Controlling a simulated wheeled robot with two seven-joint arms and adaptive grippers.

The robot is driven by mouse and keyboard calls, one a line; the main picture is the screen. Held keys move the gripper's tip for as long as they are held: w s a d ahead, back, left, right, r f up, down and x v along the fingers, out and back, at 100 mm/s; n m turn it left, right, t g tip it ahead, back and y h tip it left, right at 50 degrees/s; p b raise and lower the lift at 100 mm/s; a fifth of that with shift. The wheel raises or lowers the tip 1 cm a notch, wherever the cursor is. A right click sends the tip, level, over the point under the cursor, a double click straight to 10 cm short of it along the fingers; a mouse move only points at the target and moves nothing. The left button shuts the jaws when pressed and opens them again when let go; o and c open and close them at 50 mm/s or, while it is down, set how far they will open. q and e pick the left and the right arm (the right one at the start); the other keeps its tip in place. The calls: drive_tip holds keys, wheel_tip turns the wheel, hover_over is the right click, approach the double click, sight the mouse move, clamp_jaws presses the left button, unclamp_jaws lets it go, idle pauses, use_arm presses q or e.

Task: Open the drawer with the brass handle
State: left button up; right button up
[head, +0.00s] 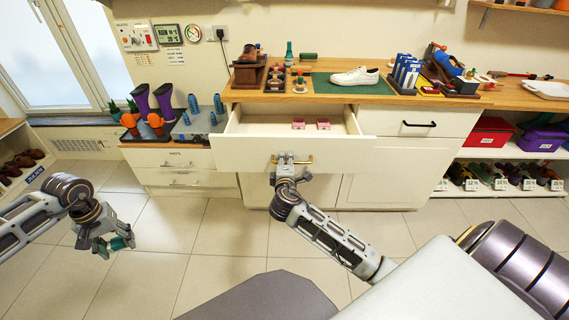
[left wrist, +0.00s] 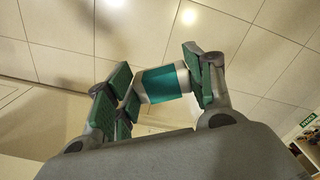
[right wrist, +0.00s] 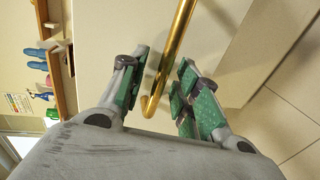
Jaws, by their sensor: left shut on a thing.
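The drawer with the brass handle (head: 345,152) stands pulled out of the white cabinet under the worktop, its inside showing. The brass handle (head: 305,159) is on its front; it also shows in the right wrist view (right wrist: 176,50). My right gripper (head: 285,160) is at the handle. In the right wrist view the bar runs between its parted fingers (right wrist: 160,100), with a visible gap to the right finger. My left gripper (head: 115,243) is low at the left, away from the drawer, shut on a small grey cylinder with a teal band (left wrist: 165,83).
Two small pink items (head: 310,124) lie in the open drawer. A white shoe (head: 355,76) stands on a green mat on the worktop. A drawer with a black handle (head: 419,125) is shut at right. Shelves with shoes (head: 490,172) stand further right. Tiled floor is clear.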

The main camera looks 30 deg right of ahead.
drive_tip(key=shift+s, duration=0.15)
drive_tip(key=v, duration=1.1)
drive_tip(key=shift+s+a, duration=0.2)
drive_tip(key=shift+s, duration=0.15)
drive_tip(key=shift+r, duration=0.1)
idle(0.5)
